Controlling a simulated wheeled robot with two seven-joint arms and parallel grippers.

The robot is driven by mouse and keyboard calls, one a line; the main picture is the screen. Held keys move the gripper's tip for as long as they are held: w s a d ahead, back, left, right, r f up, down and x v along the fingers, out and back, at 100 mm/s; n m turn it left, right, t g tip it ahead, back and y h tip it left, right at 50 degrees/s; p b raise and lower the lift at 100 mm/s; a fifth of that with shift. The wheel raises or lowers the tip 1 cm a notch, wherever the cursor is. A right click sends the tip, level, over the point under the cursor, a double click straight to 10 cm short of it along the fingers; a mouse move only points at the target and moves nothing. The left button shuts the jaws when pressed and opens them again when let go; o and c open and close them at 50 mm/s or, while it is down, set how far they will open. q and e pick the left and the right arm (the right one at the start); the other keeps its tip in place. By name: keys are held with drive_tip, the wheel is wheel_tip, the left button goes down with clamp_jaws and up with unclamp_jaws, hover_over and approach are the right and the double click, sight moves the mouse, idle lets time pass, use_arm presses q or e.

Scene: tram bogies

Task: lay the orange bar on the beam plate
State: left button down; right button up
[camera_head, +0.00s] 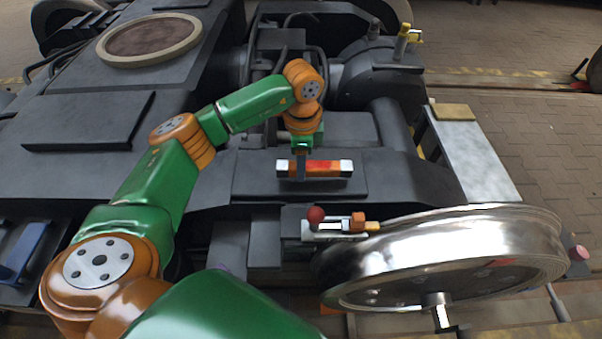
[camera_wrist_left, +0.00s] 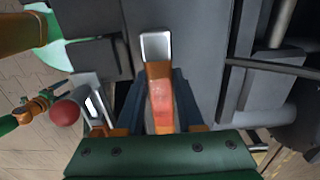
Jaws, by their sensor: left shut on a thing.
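The orange bar (camera_head: 325,167) has pale metallic ends. My left gripper (camera_head: 302,172) comes down from above and is shut on the bar's middle. In the left wrist view the bar (camera_wrist_left: 159,88) lies between the gripper's dark fingers (camera_wrist_left: 158,112), with one silver end pointing up the picture. The bar is over the dark flat beam plate (camera_head: 265,187), roughly lengthwise across the picture. I cannot tell whether its underside touches the plate. My right gripper does not show.
A small fixture with a red ball (camera_head: 316,214) stands in front of the plate. A big shiny wheel (camera_head: 445,250) is at front right. A pale plate (camera_head: 470,155) lies to the right, with a tan block (camera_head: 453,110) at its far end. Dark bogie parts surround the plate.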

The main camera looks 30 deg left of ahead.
use_arm(q)
wheel_tip(320, 180, down, 2)
drive_tip(key=shift+f, duration=0.35)
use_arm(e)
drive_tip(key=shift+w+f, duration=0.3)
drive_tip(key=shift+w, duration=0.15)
use_arm(q)
drive_tip(key=c, duration=0.5)
unclamp_jaws()
wheel_tip(320, 180, up, 11)
drive_tip(key=shift+d+r+p, duration=0.15)
drive_tip(key=shift+p, duration=0.7)
drive_tip(key=shift+r, duration=0.45)
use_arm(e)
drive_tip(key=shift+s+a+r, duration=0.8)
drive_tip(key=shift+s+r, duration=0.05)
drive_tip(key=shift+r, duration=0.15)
